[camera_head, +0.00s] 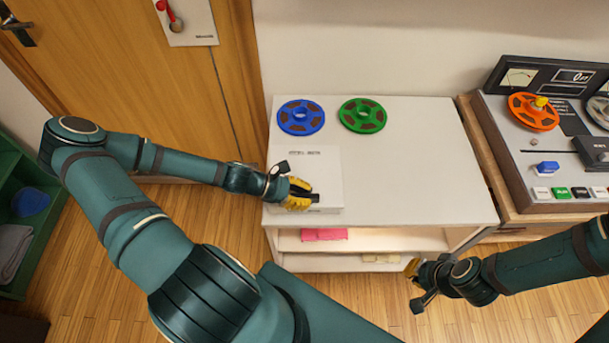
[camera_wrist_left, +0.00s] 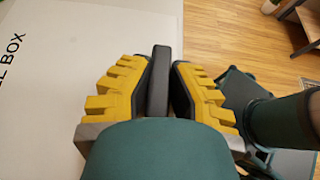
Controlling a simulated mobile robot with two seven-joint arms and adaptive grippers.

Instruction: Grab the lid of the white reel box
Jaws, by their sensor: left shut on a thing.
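The white reel box (camera_head: 325,165) lies flat on the white cabinet top, with dark lettering on its lid. In the left wrist view the box lid (camera_wrist_left: 60,100) fills the left side, with "BOX" lettering partly visible. My left gripper (camera_head: 304,197) is at the front of the box. Its yellow fingers are shut on a dark handle (camera_wrist_left: 158,80) of the lid, which shows between them in the wrist view. The lid looks seated on the box; whether there is a gap below it I cannot tell. My right gripper (camera_head: 415,280) hangs in front of the cabinet, apart from the box.
A blue reel (camera_head: 301,117) and a green reel (camera_head: 362,115) lie behind the box on the cabinet (camera_head: 440,180). A tape machine (camera_head: 560,190) with an orange reel (camera_head: 533,111) stands at right. The cabinet top right of the box is clear. A pink item (camera_head: 324,234) lies on the shelf below.

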